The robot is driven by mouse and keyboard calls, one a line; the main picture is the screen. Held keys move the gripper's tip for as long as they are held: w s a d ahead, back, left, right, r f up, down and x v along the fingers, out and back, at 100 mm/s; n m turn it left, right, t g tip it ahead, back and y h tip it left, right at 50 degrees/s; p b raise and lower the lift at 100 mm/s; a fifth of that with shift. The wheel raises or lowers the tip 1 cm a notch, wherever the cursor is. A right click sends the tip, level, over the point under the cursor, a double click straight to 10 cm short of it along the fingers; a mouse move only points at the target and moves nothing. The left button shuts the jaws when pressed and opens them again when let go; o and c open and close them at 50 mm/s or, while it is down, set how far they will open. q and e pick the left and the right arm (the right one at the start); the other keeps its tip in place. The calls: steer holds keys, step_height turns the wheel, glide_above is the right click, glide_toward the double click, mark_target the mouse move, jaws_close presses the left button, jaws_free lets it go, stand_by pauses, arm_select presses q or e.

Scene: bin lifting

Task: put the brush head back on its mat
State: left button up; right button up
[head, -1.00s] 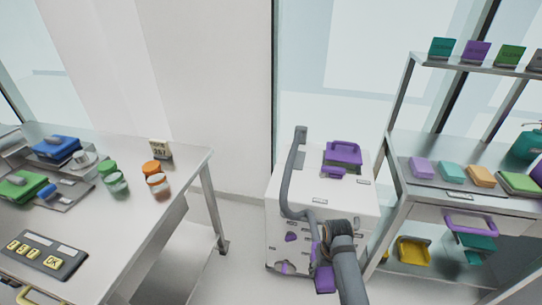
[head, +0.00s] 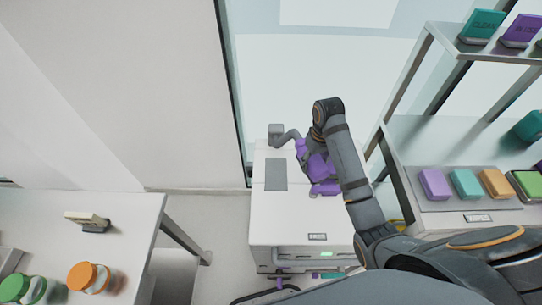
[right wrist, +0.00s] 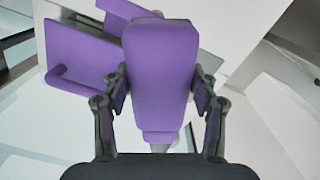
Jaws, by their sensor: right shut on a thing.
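My right gripper (head: 311,155) is above the top of the white cart. In the right wrist view its two fingers (right wrist: 160,100) are shut on the sides of a purple block, which I take to be the brush head (right wrist: 160,60). In the head view the purple parts at the gripper overlap, so the brush head's edges are hard to tell there. A flat grey rectangle (head: 276,174), possibly the mat, lies on the cart top left of the gripper. My left gripper is out of view.
The white cart (head: 290,222) stands before a glass wall. A purple tray-like piece (right wrist: 80,60) lies behind the brush head. At right is a metal shelf with purple (head: 434,184), teal (head: 466,184) and orange blocks (head: 496,183). A table with jars (head: 88,277) is at left.

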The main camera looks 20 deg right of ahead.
steer(key=shift+s+a+f+b, duration=0.2)
steer(key=shift+a+b, duration=0.2)
steer(key=shift+b, duration=0.15)
steer(key=w+a+f+b, duration=0.2)
steer(key=b, duration=0.1)
steer(key=shift+w+a, duration=0.25)
steer(key=shift+w, duration=0.1)
steer(key=w+a+f, duration=0.3)
steer(key=w+a+f+p, duration=0.1)
steer(key=w+a+f, duration=0.2)
steer(key=w+f, duration=0.1)
step_height(320, 180, down, 3)
steer(key=shift+a+f, duration=0.1)
steer(key=shift+a, duration=0.05)
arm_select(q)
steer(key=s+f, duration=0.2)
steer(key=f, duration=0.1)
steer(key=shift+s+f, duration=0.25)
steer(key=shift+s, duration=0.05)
arm_select(e)
steer(key=shift+f, duration=0.1)
